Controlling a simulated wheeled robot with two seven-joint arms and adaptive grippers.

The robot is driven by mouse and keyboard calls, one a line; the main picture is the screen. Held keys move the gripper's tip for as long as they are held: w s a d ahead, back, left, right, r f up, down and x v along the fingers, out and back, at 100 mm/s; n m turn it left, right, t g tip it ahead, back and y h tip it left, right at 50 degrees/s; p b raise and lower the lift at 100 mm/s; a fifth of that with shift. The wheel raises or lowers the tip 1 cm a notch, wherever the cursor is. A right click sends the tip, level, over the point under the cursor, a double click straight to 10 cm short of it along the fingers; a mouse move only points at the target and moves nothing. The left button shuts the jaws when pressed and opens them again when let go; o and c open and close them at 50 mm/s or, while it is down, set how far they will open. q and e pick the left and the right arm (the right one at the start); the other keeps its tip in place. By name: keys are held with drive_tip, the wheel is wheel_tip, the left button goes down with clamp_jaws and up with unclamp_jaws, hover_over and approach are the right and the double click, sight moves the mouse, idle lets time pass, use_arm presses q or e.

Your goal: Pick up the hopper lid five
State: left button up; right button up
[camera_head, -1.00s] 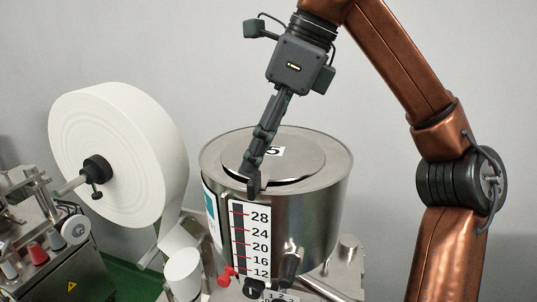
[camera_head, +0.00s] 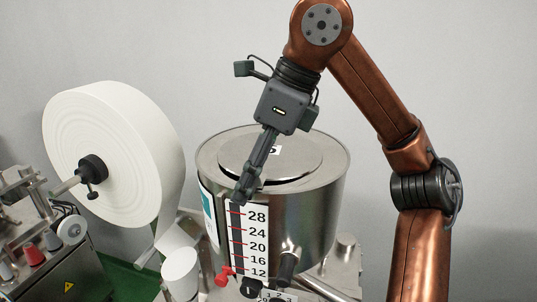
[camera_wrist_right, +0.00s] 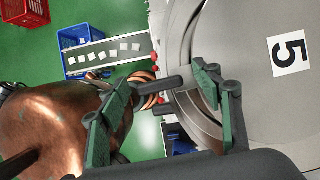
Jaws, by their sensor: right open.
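The hopper lid five (camera_head: 300,160) is a flat round grey metal disc lying on top of the steel hopper (camera_head: 312,215). Its white label with a black 5 is mostly hidden behind my right gripper in the head view. The lid (camera_wrist_right: 250,105) fills the right side of the right wrist view, where the label is plain. My right gripper (camera_head: 241,198) points down and to the left, in front of the near rim of the hopper. In the right wrist view the fingers (camera_wrist_right: 162,97) are spread with nothing held between them. My left gripper is not in view.
A large white paper roll (camera_head: 105,150) stands left of the hopper, beside a machine (camera_head: 60,265) with knobs. A level scale (camera_head: 247,240) and red valve (camera_head: 224,276) are on the hopper's front. Blue (camera_wrist_right: 88,68) and red (camera_wrist_right: 25,12) crates are on the green floor.

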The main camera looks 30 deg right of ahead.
drive_tip(key=shift+s, duration=0.1)
drive_tip(key=shift+c, duration=0.5)
drive_tip(key=shift+c, duration=0.7)
drive_tip(key=c, duration=1.3)
